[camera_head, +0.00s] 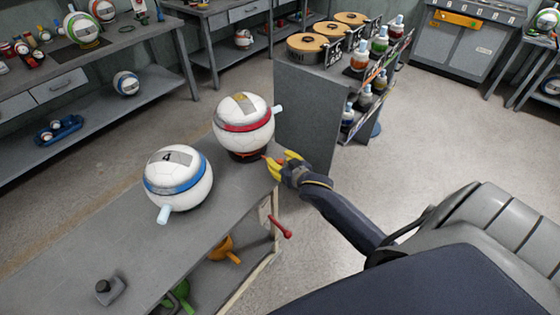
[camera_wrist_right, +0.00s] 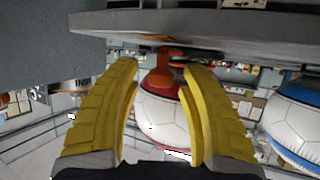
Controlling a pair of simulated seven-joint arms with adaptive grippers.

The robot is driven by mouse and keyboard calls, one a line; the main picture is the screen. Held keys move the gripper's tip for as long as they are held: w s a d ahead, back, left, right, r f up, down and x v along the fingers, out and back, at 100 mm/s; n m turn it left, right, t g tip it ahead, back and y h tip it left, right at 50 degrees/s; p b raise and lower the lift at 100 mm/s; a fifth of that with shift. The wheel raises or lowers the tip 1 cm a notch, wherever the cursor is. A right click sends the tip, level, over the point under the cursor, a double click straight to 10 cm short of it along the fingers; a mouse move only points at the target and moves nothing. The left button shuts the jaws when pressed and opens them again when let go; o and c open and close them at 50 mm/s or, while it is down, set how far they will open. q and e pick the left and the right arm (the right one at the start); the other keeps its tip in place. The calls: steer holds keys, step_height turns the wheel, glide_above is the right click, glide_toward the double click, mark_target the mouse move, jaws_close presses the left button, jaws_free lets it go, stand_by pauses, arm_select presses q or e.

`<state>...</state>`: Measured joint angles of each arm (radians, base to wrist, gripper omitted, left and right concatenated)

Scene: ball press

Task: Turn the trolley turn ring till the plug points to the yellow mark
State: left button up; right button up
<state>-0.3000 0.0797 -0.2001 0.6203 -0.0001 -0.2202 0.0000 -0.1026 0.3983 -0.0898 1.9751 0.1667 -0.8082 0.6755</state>
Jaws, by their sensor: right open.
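A white ball with a red band (camera_head: 243,122) sits on a dark reddish turn ring (camera_head: 248,155) at the far end of the grey trolley (camera_head: 110,235). Its pale blue plug (camera_head: 277,110) points right. My right gripper (camera_head: 277,163) has yellow fingers and is at the trolley's right edge, close beside the ring. In the right wrist view, upside down, the open fingers (camera_wrist_right: 160,85) stand either side of an orange-red handle (camera_wrist_right: 160,70); I cannot tell whether they touch it. I cannot make out the yellow mark. My left gripper is out of view.
A second white ball, with a blue band (camera_head: 178,178), stands nearer on the trolley, its plug (camera_head: 164,214) toward the front. A small dark block (camera_head: 108,290) lies at the near end. A red handle (camera_head: 280,228) sticks out at the side. A grey shelf unit (camera_head: 308,115) stands behind.

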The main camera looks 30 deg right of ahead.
steer(key=c, duration=0.9)
jaws_close()
